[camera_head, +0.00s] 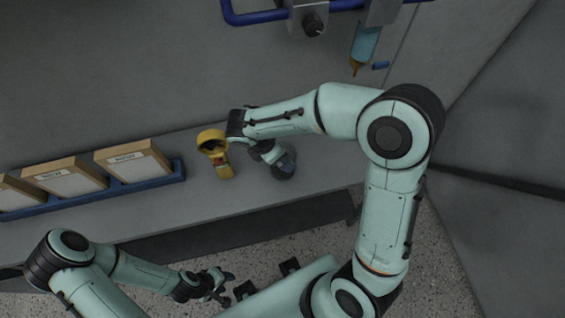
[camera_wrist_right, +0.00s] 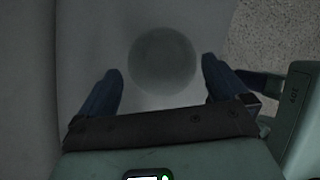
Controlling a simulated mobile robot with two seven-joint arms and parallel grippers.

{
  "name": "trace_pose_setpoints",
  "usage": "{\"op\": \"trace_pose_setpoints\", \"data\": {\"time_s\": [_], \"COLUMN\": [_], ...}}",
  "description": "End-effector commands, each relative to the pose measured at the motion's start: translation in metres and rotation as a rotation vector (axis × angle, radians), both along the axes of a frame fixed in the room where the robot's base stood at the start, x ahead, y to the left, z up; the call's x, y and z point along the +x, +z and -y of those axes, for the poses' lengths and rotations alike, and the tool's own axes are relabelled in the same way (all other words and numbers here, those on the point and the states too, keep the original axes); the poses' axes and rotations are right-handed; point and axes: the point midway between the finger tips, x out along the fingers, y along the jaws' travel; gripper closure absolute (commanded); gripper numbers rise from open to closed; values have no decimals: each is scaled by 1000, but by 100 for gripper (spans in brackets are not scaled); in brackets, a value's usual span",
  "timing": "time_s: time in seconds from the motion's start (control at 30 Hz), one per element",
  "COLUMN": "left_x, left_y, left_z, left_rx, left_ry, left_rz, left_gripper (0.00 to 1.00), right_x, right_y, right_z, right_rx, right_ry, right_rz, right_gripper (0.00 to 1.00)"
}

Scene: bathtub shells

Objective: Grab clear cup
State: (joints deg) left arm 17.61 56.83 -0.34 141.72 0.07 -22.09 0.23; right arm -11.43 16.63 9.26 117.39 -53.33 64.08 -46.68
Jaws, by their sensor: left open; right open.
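A round, see-through grey shape, apparently the clear cup (camera_wrist_right: 162,58), sits on the grey surface in the right wrist view, seen from above. My right gripper (camera_wrist_right: 164,72) is open, with one dark finger on each side of the round shape; I cannot tell whether they touch it. In the head view the right gripper (camera_head: 280,164) is low over the bench, right of a yellow tool, and largely hides the cup there. My left gripper (camera_head: 220,285) is open and empty, over the speckled floor in front of the bench.
The yellow tool (camera_head: 215,154) stands close left of my right gripper. Cardboard boxes (camera_head: 132,160) sit in a blue tray (camera_head: 178,171) farther left on the bench (camera_head: 225,199). A blue pipe (camera_head: 258,17) and a teal bottle (camera_head: 365,43) are at the top. Bare bench lies between tray and tool.

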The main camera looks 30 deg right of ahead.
Motion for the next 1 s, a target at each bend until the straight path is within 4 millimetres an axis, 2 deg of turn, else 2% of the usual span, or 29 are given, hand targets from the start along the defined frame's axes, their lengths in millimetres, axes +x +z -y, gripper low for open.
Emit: {"op": "trace_pose_setpoints", "data": {"time_s": [0.3, 0.63, 0.77, 1.0], "left_x": [-2, -2, -2, -2], "left_y": [-3, -4, -4, -4], "left_z": [0, 0, 0, 0], "left_rx": [0, 0, 0, 0], "left_ry": [0, 0, 0, 0], "left_rz": [-2, -2, -2, -2], "left_gripper": [57, 57, 57, 57], "right_x": [0, 1, 1, 1], "right_y": [-39, -45, -45, -44], "right_z": [21, 23, 23, 23], "right_rx": [-2, 0, 0, 0], "right_ry": [-2, 1, 0, 0], "right_rz": [-3, -1, -1, -1], "right_gripper": [0, 0, 42, 43]}}
